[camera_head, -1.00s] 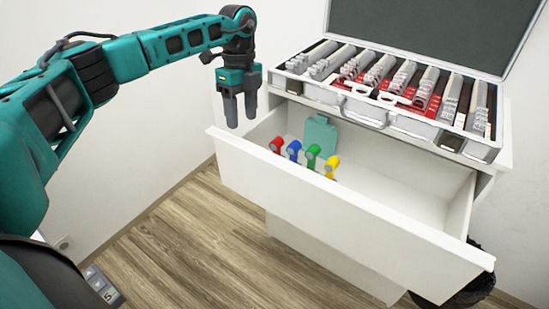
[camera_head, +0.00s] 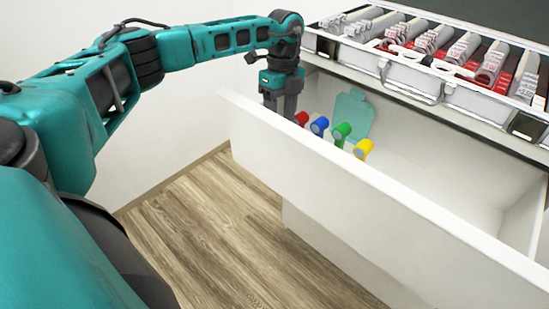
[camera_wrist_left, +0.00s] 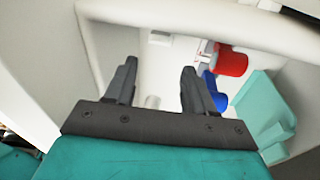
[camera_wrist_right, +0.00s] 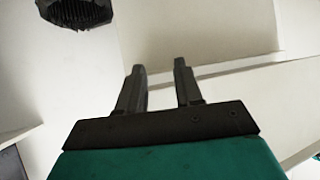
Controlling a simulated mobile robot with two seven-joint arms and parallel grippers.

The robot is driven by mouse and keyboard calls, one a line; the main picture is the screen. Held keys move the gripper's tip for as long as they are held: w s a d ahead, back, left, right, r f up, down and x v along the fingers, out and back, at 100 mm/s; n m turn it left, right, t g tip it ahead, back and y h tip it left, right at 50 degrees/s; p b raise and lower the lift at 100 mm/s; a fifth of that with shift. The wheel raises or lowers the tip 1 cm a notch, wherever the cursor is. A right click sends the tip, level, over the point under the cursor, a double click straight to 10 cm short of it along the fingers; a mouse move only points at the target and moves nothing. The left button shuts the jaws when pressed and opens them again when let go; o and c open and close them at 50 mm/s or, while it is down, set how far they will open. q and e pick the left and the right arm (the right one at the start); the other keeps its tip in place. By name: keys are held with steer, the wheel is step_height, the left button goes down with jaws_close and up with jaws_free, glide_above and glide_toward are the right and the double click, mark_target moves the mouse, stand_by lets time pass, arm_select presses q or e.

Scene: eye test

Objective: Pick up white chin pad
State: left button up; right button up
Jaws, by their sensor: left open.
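No thing is clearly a white chin pad. In the left wrist view a small white block (camera_wrist_left: 160,38) sits ahead of the fingers, and a small pale cylinder (camera_wrist_left: 152,101) shows between them; I cannot tell whether either is the pad. My left gripper (camera_head: 280,112) is open, pointing down inside the left end of the open white drawer (camera_head: 340,190), left of the coloured-ended pieces. It also shows in the left wrist view (camera_wrist_left: 159,67), apparently empty. My right gripper (camera_wrist_right: 160,66) is open and empty in the right wrist view; it is not in the head view.
Red (camera_head: 301,118), blue (camera_head: 319,125), green (camera_head: 341,133) and yellow (camera_head: 363,148) pieces stand in a row in the drawer. A teal clipboard-shaped thing (camera_head: 351,112) leans behind them. An open metal case (camera_head: 385,75) lies above. The drawer's right part is clear.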

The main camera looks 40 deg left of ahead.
arm_select(q)
steer(key=f, duration=0.3)
steer(key=shift+s+d+f+b, duration=0.1)
steer(key=shift+s+f+b, duration=0.15)
steer(key=shift+f+b, duration=0.1)
steer(key=shift+s+a+f+b, duration=0.15)
steer(key=shift+f+b, duration=0.4)
steer(key=shift+f, duration=0.8)
steer(key=shift+s+a+f+b, duration=0.15)
steer(key=shift+f+b, duration=0.35)
steer(key=shift+f, duration=0.8)
steer(key=shift+c, duration=0.3)
steer(key=c, duration=0.8)
